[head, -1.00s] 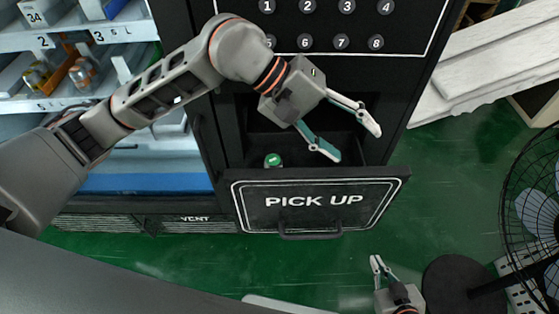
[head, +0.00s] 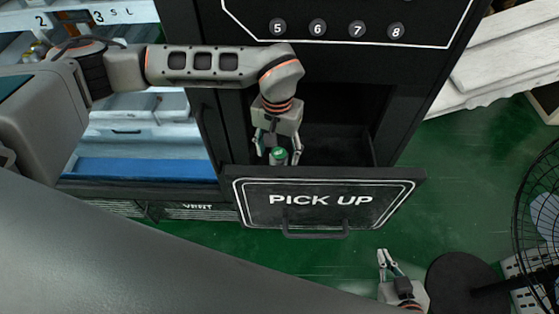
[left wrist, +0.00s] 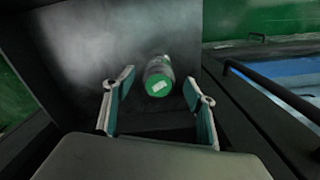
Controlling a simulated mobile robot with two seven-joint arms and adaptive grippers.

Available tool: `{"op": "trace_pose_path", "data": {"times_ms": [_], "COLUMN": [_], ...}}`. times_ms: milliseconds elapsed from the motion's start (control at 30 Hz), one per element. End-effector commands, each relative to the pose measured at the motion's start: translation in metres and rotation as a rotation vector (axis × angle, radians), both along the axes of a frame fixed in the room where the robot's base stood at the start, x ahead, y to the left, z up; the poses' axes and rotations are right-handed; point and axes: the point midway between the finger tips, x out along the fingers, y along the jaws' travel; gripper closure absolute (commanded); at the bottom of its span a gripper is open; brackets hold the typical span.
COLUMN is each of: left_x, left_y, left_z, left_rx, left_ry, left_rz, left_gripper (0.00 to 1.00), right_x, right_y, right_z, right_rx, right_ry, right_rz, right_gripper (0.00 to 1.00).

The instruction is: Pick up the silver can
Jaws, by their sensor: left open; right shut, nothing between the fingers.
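The can (head: 279,157) has a green lid and a silver-grey body. It stands in the open pick-up drawer (head: 320,202), near the drawer's left end in the head view. My left gripper (head: 280,154) points down into the drawer. It is open, with one finger on each side of the can. In the left wrist view the can (left wrist: 158,78) appears between the left gripper's (left wrist: 158,84) spread fingertips, with gaps on both sides. My right gripper (head: 386,259) is shut and empty, low over the floor, right of and in front of the drawer.
The drawer's front panel and handle (head: 315,235) stick out towards me, and its walls are close around the left gripper. The rest of the drawer looks empty. A black fan (head: 540,205) stands at the right. A glass-fronted shelf cabinet (head: 140,150) is at the left.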

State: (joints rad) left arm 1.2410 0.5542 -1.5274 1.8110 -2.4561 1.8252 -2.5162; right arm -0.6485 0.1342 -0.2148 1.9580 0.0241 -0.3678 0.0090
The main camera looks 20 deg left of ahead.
Motion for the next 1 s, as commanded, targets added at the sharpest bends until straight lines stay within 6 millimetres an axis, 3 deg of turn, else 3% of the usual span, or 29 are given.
{"op": "trace_pose_path", "data": {"times_ms": [300, 633, 800, 1000], "left_x": [0.005, 0.006, 0.006, 0.006], "left_y": [-0.002, -0.002, -0.001, -0.002], "left_z": [-0.040, -0.046, -0.046, -0.045], "left_rx": [-0.002, -0.001, -0.001, -0.002], "left_ry": [0.003, 0.000, 0.000, -0.001], "left_rz": [0.003, 0.001, 0.002, 0.002], "left_gripper": [0.44, 0.44, 0.88, 0.89], "right_x": [0.004, 0.002, 0.001, 0.001], "right_y": [0.000, -0.002, -0.003, -0.003], "right_z": [0.010, 0.006, 0.004, 0.004], "right_rx": [0.003, -0.004, -0.006, -0.006], "right_ry": [-0.013, -0.007, -0.003, -0.003], "right_rz": [-0.001, 0.001, 0.001, 0.001], "right_gripper": [1.00, 1.00, 1.00, 1.00]}}
